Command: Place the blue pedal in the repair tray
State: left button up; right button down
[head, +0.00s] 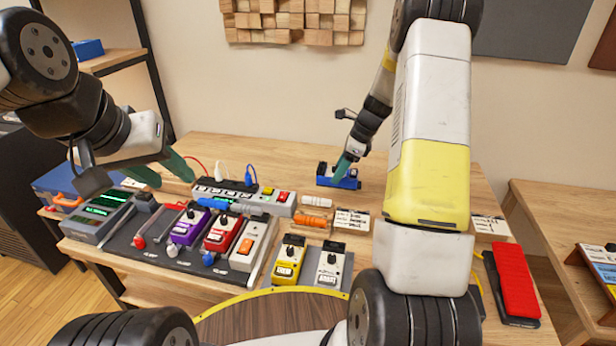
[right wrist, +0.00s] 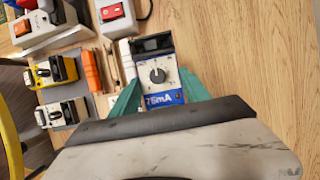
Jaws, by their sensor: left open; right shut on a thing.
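The blue pedal (head: 345,182) is at the back middle of the wooden table, under my right gripper (head: 343,170). In the right wrist view the pedal (right wrist: 172,98) has a pale face with one knob and a "75mA" label. The green fingers of my right gripper (right wrist: 160,95) are shut on its two sides. I cannot tell whether the pedal touches the table. My left gripper (head: 170,172) is open and empty above the left side of the table. A grey tray-like base (head: 310,292) bears a yellow pedal and a white pedal; I cannot tell whether it is the repair tray.
A dark board (head: 170,262) bears a purple pedal (head: 190,226) and a red pedal (head: 222,231). A power strip (head: 240,196) with plugs lies behind it. A red-topped pedal (head: 515,280) lies at right.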

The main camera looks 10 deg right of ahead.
notch_tip(320, 180, down, 8)
jog(key=shift+f, duration=0.1)
dwell(0.4)
